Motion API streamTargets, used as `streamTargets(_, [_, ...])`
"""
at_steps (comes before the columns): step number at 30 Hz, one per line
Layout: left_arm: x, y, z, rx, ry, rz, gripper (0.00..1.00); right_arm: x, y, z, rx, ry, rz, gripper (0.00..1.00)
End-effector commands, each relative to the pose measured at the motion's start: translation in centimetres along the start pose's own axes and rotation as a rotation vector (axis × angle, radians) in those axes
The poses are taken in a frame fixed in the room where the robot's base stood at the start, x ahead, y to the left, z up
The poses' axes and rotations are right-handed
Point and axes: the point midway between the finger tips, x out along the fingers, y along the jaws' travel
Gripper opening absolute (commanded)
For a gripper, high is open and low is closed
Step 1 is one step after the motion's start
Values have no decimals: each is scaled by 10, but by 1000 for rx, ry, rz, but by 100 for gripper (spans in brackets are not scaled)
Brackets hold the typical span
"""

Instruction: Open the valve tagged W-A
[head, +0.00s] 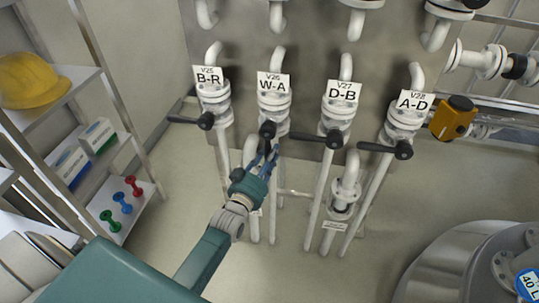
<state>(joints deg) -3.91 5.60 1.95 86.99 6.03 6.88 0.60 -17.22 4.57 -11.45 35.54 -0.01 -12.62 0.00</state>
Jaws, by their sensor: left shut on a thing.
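The valve tagged W-A (274,101) is a white pipe valve with a white tag, second from the left in a row on the grey panel. Its black lever (267,129) shows just below the valve body. My left gripper (270,148) reaches up from below and is shut on this lever. The gripper's fingers hide part of the lever, so its full direction is hard to tell. My right gripper is not in view.
A shelf with a yellow helmet (30,80) is at left. A grey vessel (450,270) is at lower right.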

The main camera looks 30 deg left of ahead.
Motion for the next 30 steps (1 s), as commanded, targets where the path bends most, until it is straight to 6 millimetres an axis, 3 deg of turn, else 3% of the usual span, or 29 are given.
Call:
streamTargets(1, [-1,3,4,-6,-7,3,0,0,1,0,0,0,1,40])
streamTargets(2, [-1,3,3,-6,-7,3,32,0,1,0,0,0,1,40])
streamTargets(4, [-1,2,3,-5,-6,3,46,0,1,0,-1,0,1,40])
streamTargets(13, [-1,1,1,-1,-2,1,46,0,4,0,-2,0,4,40])
streamTargets(17, [-11,1,2,0,-3,1,46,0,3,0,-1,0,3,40])
streamTargets(30, [-98,2,2,-2,-5,2,46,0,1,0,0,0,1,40])
